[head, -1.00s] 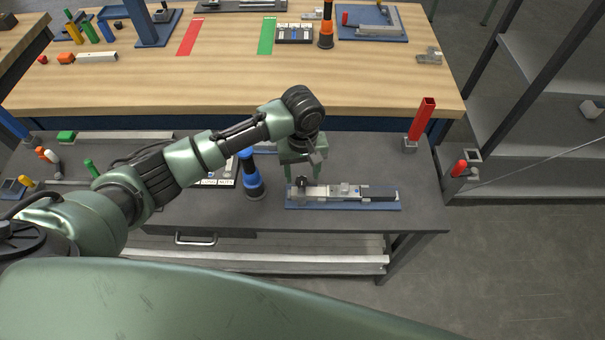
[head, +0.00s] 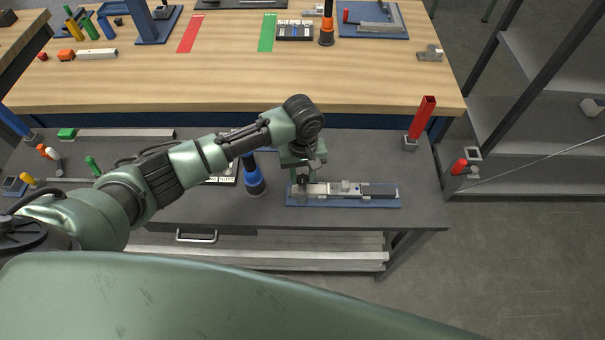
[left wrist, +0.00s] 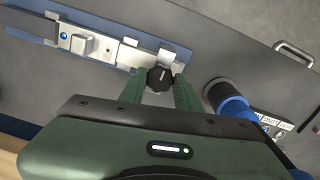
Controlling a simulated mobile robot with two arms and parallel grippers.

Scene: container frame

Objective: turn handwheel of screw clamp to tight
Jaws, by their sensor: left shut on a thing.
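The screw clamp (head: 345,189) is a silver, rail-like device on a blue base plate (head: 350,202) on the dark bench. It also shows in the left wrist view (left wrist: 100,48). Its handwheel (left wrist: 160,79) is a small black knob with a white line, at the clamp's left end in the head view. My left gripper (head: 303,180) points down over that end. In the left wrist view its two green fingers (left wrist: 160,84) stand on either side of the handwheel, shut on it. The handwheel is mostly hidden by the gripper in the head view. My right gripper is not in view.
A blue and black cylindrical tool (head: 254,178) stands just left of the clamp. A red upright piece (head: 422,118) stands at the bench's back right corner. A wooden table (head: 230,85) with parts lies behind. Bare bench top lies right of the clamp.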

